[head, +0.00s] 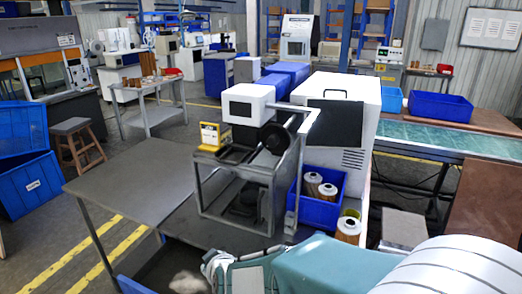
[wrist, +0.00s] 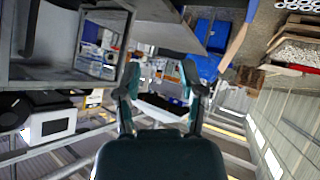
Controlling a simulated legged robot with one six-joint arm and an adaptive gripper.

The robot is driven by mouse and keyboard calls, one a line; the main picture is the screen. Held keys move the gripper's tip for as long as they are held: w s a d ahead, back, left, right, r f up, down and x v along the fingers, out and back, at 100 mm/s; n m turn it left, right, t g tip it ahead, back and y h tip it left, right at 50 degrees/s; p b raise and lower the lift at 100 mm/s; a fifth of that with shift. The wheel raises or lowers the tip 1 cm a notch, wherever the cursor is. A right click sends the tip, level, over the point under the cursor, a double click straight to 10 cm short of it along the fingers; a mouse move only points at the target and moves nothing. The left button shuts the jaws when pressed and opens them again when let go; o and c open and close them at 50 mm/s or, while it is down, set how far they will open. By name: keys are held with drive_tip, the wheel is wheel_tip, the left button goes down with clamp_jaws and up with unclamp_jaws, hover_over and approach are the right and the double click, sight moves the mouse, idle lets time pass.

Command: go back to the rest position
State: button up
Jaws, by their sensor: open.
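My gripper (wrist: 160,88) is open in the wrist view, its two dark green fingers spread apart with nothing held between them. In the head view my teal and white arm fills the bottom right, and its fingertips cannot be made out clearly. Two filter cartridges, one farther back (head: 312,183) and one nearer (head: 328,193), stand in a blue bin (head: 330,212) right of the metal frame. Another cartridge (head: 348,229) stands in front of that bin, close behind my arm; its lower part is hidden.
A metal frame (head: 209,200) carries a device beside a bare grey table (head: 135,178). A white cabinet (head: 363,95) stands behind the bin. A green conveyor (head: 425,138) runs to the right. Blue crates (head: 28,185) and a stool (head: 72,127) are at left. Yellow-striped floor is open at lower left.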

drive_tip(key=s+d+r+m+g, duration=0.1)
drive_tip(key=s+d+r+m, duration=0.2)
drive_tip(key=d+r, duration=0.45)
drive_tip(key=s+d+r+m+g+h, duration=0.2)
drive_tip(key=s+d+m+h, duration=0.3)
drive_tip(key=s+d, duration=1.1)
drive_tip(key=d+r+m, duration=0.1)
drive_tip(key=d, duration=0.2)
drive_tip(key=shift+s+d+m+g, duration=0.15)
drive_tip(key=shift+s+m+g, duration=0.05)
drive_tip(key=shift+m+g, duration=0.2)
